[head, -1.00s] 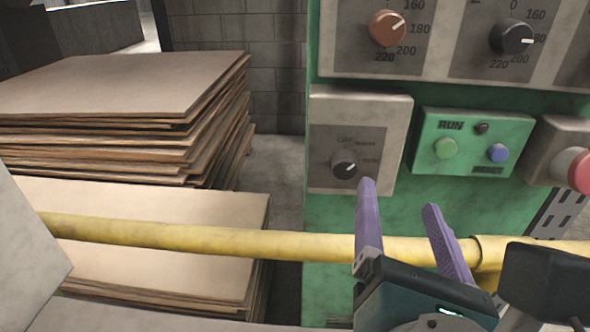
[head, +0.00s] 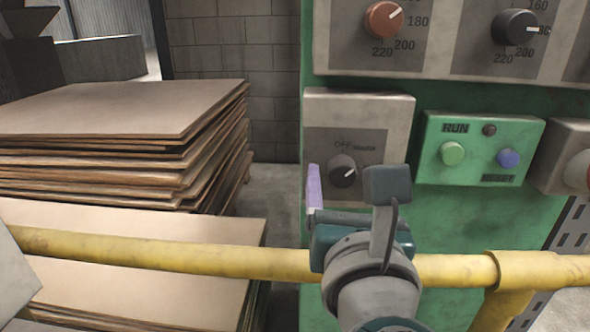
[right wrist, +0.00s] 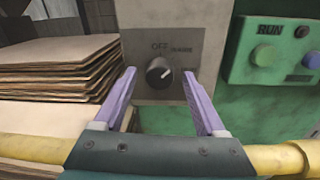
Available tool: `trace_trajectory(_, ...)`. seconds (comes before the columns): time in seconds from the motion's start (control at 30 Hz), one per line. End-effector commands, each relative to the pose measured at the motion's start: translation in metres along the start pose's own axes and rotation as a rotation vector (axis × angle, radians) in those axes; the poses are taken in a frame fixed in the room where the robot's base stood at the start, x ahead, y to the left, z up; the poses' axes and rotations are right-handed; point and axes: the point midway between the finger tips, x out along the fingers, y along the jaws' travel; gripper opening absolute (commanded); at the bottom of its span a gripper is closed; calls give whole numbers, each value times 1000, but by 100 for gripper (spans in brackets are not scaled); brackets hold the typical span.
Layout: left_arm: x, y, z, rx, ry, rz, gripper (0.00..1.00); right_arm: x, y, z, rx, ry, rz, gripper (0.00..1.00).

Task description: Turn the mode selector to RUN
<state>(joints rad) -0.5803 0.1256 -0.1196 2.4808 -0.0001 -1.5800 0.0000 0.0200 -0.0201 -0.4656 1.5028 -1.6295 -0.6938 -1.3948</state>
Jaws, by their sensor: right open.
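The mode selector is a dark round knob (head: 342,171) on a grey panel (head: 398,112) on the green machine. Its white mark points up and to the right. OFF is printed above it, with a smaller label to the right that I cannot read surely. My right gripper (head: 335,190) is below and in front of the selector; one purple finger shows at its left and the other is hidden. In the right wrist view, my right gripper (right wrist: 158,74) is open and empty, its fingers either side of the knob (right wrist: 159,72) in the picture, apparently short of it. My left gripper is not in view.
A yellow rail (head: 180,252) crosses in front of the machine, below the panel. A green box (head: 480,147) with RUN and RESET buttons is right of the selector. Dials (head: 383,20) are above. Stacked sheets (head: 120,110) stand at the left.

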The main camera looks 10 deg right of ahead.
Motion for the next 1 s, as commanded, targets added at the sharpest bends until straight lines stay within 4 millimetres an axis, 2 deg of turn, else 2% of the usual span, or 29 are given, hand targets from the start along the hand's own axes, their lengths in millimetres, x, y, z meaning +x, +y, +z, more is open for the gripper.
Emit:
trace_trajectory(0.27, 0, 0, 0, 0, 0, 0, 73, 1, 0, 0, 1, 0, 0, 71)
trace_trajectory(0.9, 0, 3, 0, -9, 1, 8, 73, 1, 0, 0, 1, 0, 0, 0)
trace_trajectory(1.0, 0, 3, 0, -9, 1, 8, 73, 1, 0, 0, 1, 0, 0, 0)
